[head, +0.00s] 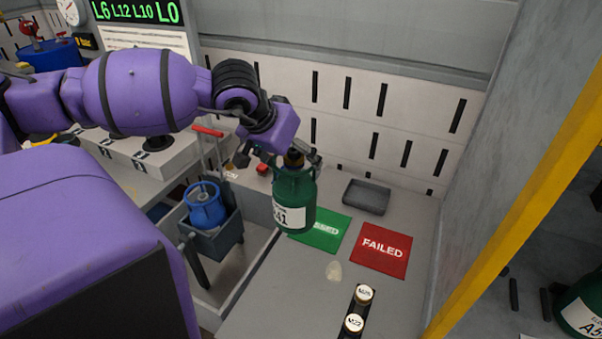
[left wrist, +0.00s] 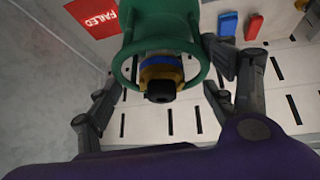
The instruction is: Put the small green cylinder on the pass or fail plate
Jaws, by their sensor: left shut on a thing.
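The small green cylinder (head: 294,204) hangs upright under my left gripper (head: 290,160), which is shut on its top. Its white label shows in the head view. The cylinder (left wrist: 160,25) also shows in the left wrist view, with its collar and brass valve between the fingers (left wrist: 165,95). In the head view it is in front of the green pass plate (head: 322,232) and hides that plate's left part; I cannot tell the gap below it. The red FAILED plate (head: 381,250) lies to the right, bare, and shows in the left wrist view (left wrist: 92,14). My right gripper is not in view.
A grey tray (head: 367,197) lies behind the plates. Two dark items with round labelled tops (head: 359,311) stand at the front. A blue cylinder (head: 205,205) sits in a cart at left. A yellow-edged wall (head: 520,210) bounds the right, with another green cylinder (head: 580,305) beyond.

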